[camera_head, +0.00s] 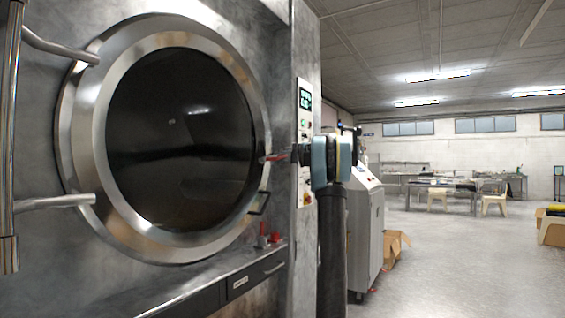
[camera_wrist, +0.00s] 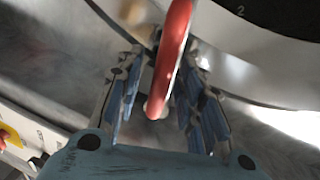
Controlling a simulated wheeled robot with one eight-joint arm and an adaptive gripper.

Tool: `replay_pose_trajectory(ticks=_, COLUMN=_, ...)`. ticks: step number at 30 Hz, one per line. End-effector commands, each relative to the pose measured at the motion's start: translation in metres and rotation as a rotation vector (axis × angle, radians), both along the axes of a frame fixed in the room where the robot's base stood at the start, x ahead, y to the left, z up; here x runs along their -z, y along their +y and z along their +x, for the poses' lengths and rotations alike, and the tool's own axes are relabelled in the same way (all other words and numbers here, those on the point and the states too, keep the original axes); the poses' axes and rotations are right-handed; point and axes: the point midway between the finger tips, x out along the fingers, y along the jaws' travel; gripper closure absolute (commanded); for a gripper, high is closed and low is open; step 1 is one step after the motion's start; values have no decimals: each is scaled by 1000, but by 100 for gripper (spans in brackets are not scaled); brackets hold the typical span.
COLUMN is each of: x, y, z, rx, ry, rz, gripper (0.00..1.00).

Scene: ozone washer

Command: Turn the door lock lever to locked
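The red door lock lever (camera_head: 271,158) sticks out at the right rim of the round washer door (camera_head: 91,120). In the wrist view the red lever (camera_wrist: 170,50) runs lengthwise between the two blue-padded fingers. My gripper (camera_wrist: 160,75) is open around it, with a gap on the left side; the right finger looks very near or touching, I cannot tell which. In the head view my gripper (camera_head: 289,156) reaches left from its teal body to the lever, and its fingers are small and partly dark there.
A black door handle (camera_head: 260,203) sits below the lever. A small red-topped item (camera_head: 275,238) stands on the ledge. A control panel (camera_head: 305,98) is on the column above right. A grey cabinet (camera_head: 366,235) and cardboard box (camera_head: 397,245) stand right; open floor lies beyond.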

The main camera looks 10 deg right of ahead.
Motion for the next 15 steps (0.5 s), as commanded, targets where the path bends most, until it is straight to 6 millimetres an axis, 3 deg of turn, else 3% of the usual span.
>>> replay_pose_trajectory(ticks=8, x=-2, y=-5, z=-6, rx=-1, ry=0, rz=-1, gripper=65)
replay_pose_trajectory(ticks=15, x=-9, y=-35, z=-33, rx=0, ry=0, rz=-1, gripper=65)
